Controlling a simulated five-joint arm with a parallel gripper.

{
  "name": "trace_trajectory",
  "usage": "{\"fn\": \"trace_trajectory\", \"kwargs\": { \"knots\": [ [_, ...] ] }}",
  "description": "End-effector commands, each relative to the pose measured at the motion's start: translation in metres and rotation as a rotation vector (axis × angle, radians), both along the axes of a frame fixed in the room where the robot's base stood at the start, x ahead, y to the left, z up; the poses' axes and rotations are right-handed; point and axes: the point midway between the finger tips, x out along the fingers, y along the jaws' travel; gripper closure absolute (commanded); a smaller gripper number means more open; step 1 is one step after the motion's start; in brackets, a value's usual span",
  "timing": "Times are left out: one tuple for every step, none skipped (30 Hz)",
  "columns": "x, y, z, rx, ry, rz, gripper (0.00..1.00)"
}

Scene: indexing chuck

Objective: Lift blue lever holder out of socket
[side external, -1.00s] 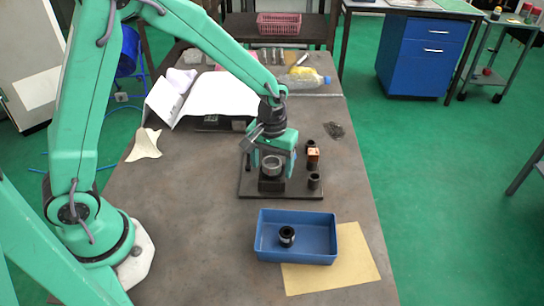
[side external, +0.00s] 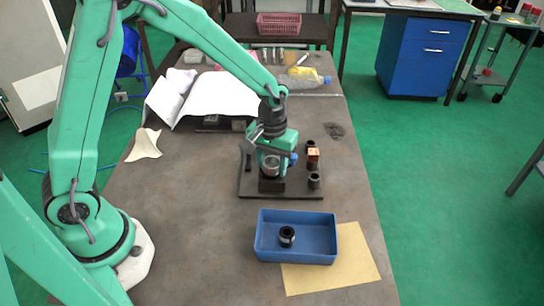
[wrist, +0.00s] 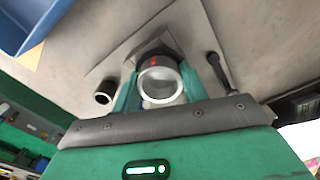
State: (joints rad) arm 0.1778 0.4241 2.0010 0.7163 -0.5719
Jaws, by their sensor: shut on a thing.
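A ring-topped holder (side external: 270,163) with a grey metal rim sits on the black chuck block (side external: 271,185). In the wrist view the holder (wrist: 160,84) shows its open mouth, with a red mark on the dark body behind it. My gripper (side external: 272,158) is over the block, and its fingers (wrist: 157,92) stand on either side of the holder, shut on it. A small blue knob (side external: 293,159) shows at the right of my gripper; I cannot tell what it is joined to. The holder's lower end and the socket are hidden.
The dark baseplate (side external: 255,191) also bears a black lever (side external: 248,158), an orange block (side external: 313,155) and black cylinders (side external: 314,181). A blue tray (side external: 325,230) in front holds a black ring part (side external: 287,236). The table (side external: 180,215) left of the tray is clear.

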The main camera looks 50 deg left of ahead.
Motion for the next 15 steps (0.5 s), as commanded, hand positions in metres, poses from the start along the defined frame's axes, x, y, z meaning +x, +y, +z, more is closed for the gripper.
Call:
{"fn": "trace_trajectory", "kwargs": {
  "knots": [
    [0.001, 0.0, 0.001, 0.0, -0.002, -0.002, 0.95],
    [0.0, 0.0, 0.001, 0.0, -0.002, -0.002, 0.95],
    [0.001, 0.0, 0.001, 0.0, -0.002, -0.002, 0.95],
    [0.001, 0.0, 0.001, 0.0, -0.002, -0.002, 0.95],
    [0.001, 0.0, 0.002, 0.0, -0.002, -0.002, 0.95],
    [0.001, 0.0, 0.003, 0.0, -0.002, -0.002, 0.95],
    [0.001, 0.0, 0.004, 0.0, -0.002, -0.002, 0.95],
    [0.001, 0.0, 0.005, 0.0, -0.002, -0.003, 0.95],
    [0.001, 0.0, 0.007, 0.0, -0.002, -0.003, 0.95],
    [0.001, 0.0, 0.009, 0.0, -0.002, -0.003, 0.95],
    [0.001, 0.0, 0.011, 0.0, -0.002, -0.003, 0.95],
    [0.001, 0.0, 0.015, -0.001, -0.004, -0.003, 0.95],
    [0.001, 0.0, 0.018, -0.001, -0.005, -0.003, 0.95],
    [0.001, 0.0, 0.021, -0.001, -0.005, -0.003, 0.95],
    [0.001, 0.0, 0.026, -0.001, -0.005, -0.002, 0.95]
  ]
}}
